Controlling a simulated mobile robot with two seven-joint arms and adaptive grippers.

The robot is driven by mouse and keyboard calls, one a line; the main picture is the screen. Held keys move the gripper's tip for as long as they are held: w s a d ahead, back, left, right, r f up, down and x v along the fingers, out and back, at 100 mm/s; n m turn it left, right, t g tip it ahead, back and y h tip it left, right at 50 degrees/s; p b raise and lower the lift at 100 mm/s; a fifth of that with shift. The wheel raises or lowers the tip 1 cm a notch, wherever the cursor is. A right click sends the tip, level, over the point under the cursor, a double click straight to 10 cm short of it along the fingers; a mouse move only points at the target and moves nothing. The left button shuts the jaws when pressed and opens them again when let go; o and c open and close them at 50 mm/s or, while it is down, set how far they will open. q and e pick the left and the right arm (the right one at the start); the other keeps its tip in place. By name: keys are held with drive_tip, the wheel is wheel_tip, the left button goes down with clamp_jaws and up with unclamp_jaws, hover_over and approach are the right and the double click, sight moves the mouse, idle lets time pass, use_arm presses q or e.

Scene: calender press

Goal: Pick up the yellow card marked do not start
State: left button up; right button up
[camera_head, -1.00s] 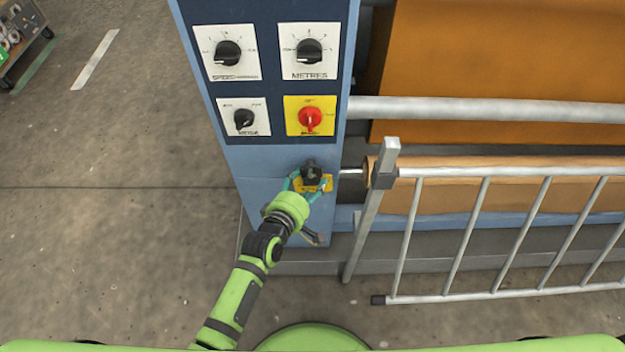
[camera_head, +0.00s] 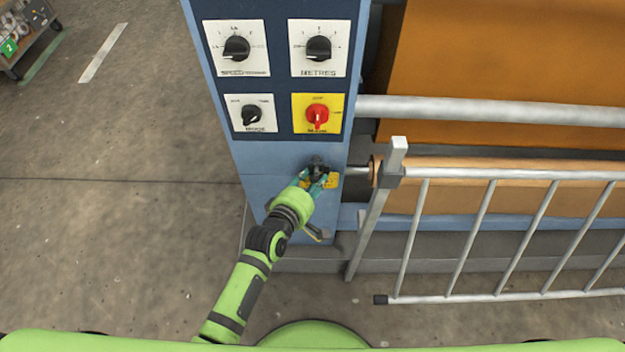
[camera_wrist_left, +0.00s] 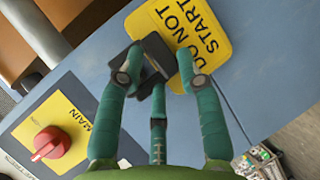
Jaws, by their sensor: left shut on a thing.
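The yellow card (camera_head: 332,181) lies against the blue front of the press, below the dial panel. In the left wrist view the card (camera_wrist_left: 208,35) reads DO NOT START, and a black block (camera_wrist_left: 153,62) sits at its edge. My left gripper (camera_head: 317,176) is at the card. In the left wrist view its teal fingers (camera_wrist_left: 160,80) are closed around the black block at the card's edge. The fingers hide part of the card in the head view. My right gripper is not in view.
Above are black dials and a red MAIN switch (camera_head: 317,115) on a yellow plate, which also shows close by in the left wrist view (camera_wrist_left: 50,143). A metal guard rail (camera_head: 500,174) stands just right of the card.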

use_arm(q)
drive_tip(key=s+r+b, duration=0.1)
drive_tip(key=s, duration=1.7)
drive_tip(key=shift+d+r, duration=0.15)
